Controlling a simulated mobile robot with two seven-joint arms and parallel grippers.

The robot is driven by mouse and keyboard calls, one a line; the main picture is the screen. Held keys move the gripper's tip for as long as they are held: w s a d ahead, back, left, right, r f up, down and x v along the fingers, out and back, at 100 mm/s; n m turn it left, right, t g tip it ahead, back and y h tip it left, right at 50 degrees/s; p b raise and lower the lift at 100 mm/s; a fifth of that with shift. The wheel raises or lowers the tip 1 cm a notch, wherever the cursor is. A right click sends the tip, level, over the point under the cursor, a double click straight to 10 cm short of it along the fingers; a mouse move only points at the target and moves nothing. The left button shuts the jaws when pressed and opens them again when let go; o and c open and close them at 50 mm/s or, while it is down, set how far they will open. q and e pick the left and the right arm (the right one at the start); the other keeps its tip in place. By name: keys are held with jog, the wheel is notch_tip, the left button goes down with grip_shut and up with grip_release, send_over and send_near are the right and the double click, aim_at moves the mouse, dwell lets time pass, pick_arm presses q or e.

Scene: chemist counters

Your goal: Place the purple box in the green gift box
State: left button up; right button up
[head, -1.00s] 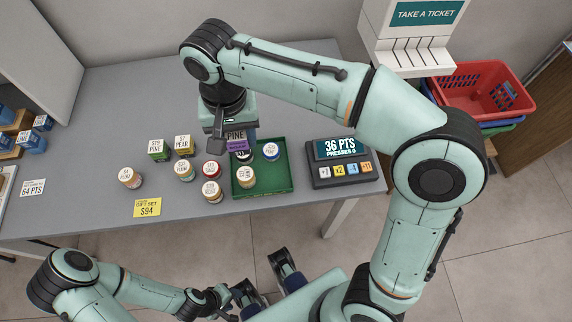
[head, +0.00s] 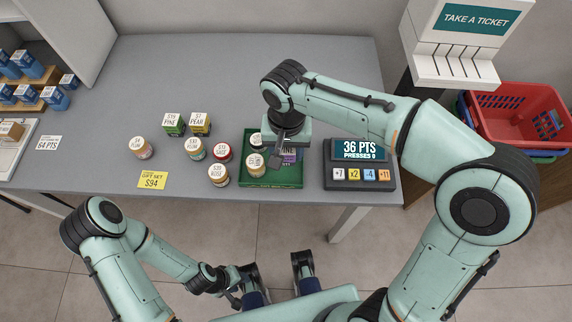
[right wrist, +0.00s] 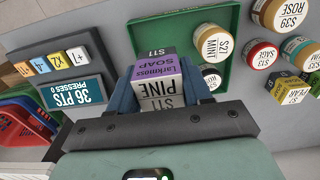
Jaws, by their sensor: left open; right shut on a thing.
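The purple box (head: 289,156), a soap box with a white "PINE" face, is between the fingers of my right gripper (head: 279,155). It also shows in the right wrist view (right wrist: 155,72), where the right gripper (right wrist: 166,85) is shut on its sides. The green gift box (head: 270,184) is an open shallow tray; the purple box is over its right part. I cannot tell whether it touches the tray floor. Two round jars, one labelled MINT (right wrist: 211,43), are in the tray's left part. My left gripper (head: 238,298) is open, low in front of the counter, apart from everything.
Several jars, such as the ROSE jar (head: 218,174), stand left of the tray, with a green box (head: 173,124) and a yellow box (head: 200,123) behind. A button console (head: 360,165) stands close on the right. The counter's back is clear.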

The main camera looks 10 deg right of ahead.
aim_at(286, 172)
notch_tip(286, 172, down, 8)
jog(key=shift+r+b, duration=0.2)
jog(key=shift+b, duration=0.4)
jog(key=o, duration=0.8)
jog(key=shift+f, duration=0.15)
jog(key=shift+r, duration=0.3)
notch_tip(286, 172, up, 12)
jog(key=shift+f+p, duration=0.1)
jog(key=shift+p, duration=1.15)
jog(key=shift+f, duration=0.1)
